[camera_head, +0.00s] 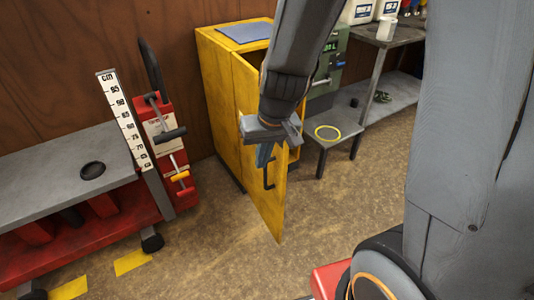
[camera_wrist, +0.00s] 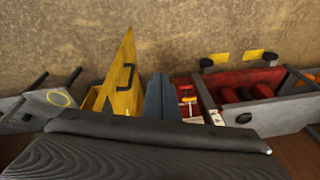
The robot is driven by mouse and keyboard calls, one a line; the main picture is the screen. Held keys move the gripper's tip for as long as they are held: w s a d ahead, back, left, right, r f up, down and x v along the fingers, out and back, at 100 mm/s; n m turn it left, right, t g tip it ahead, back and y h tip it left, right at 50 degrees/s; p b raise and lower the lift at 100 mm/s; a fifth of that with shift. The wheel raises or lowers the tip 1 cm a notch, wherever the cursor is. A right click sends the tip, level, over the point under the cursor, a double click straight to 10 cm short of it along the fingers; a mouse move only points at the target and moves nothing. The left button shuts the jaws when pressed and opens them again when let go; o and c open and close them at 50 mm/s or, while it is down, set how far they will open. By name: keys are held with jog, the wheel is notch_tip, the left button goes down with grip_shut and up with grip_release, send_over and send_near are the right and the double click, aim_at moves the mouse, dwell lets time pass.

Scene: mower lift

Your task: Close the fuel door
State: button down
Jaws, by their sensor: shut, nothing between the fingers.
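The fuel door is the yellow door (camera_head: 265,205) of a tall yellow cabinet (camera_head: 217,95). It stands open, swung out toward the lower right, with a dark bar handle (camera_head: 269,174) on its face. My gripper (camera_head: 263,158) is shut and empty. I cannot tell whether the fingers touch the door. My arm hides part of the cabinet front.
A red and grey mower lift (camera_head: 60,170) with a white height scale (camera_head: 120,115) stands at the left. A low grey step with a yellow ring (camera_head: 327,132) and a grey bench (camera_head: 390,35) stand to the right. The brown floor before the door is clear.

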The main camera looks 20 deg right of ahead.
jog(key=w+a+f+t+h+p, duration=0.2)
jog(key=w+a+f+t+p, duration=0.15)
jog(key=w, duration=0.45)
jog(key=h+p, duration=0.4)
send_near(277, 159)
notch_tip(277, 159, down, 3)
jog(key=w+a, duration=0.1)
jog(key=a, duration=0.2)
jog(key=shift+n, duration=0.3)
jog(key=shift+w+d+f+p, duration=0.1)
jog(key=shift+w+d+p, duration=0.15)
jog(key=shift+d, duration=0.5)
jog(key=shift+w+d+p, duration=0.2)
jog(key=shift+d+p, duration=0.1)
jog(key=shift+d, duration=0.4)
jog(key=shift+w+d+f+p, duration=0.1)
jog(key=shift+w+d+p, duration=0.15)
jog(key=shift+d, duration=0.5)
